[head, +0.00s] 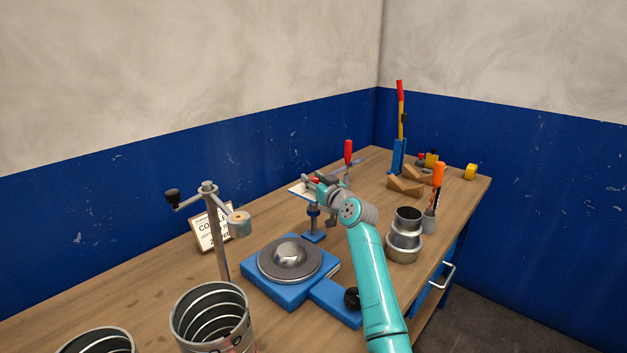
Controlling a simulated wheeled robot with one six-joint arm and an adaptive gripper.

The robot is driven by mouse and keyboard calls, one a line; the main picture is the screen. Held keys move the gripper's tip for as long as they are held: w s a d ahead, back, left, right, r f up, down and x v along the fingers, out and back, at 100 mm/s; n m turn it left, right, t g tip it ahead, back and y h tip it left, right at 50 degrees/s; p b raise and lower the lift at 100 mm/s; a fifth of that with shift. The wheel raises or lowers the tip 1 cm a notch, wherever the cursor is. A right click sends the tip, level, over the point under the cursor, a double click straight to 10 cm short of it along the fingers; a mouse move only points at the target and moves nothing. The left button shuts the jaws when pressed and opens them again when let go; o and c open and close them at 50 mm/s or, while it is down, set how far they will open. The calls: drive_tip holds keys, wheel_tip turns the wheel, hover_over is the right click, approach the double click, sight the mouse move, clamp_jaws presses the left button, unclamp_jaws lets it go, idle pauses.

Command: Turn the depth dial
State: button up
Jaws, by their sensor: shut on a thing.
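My teal and grey arm reaches from the lower right to a small blue stand (314,237) behind the round metal disc (290,257). My gripper (320,184) is at the top of this stand's post. It is small in the picture and partly hidden by my wrist. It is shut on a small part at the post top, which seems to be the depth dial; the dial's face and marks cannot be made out. A black knob (352,298) sits on the blue machine base (280,292), apart from my gripper.
A crank post (215,235) stands left of the disc, before a lettered sign (205,238). Open ducts (212,320) stand in front. A red-handled tool (348,152) is close behind my gripper. Stacked metal collars (404,240) and an orange-handled tool (438,175) stand right of my arm.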

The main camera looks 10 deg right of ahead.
drive_tip(key=shift+n+g+y, duration=0.9)
drive_tip(key=shift+n+y, duration=0.5)
drive_tip(key=shift+y, duration=0.6)
clamp_jaws()
drive_tip(key=o, duration=1.2)
unclamp_jaws()
drive_tip(key=v, duration=1.2)
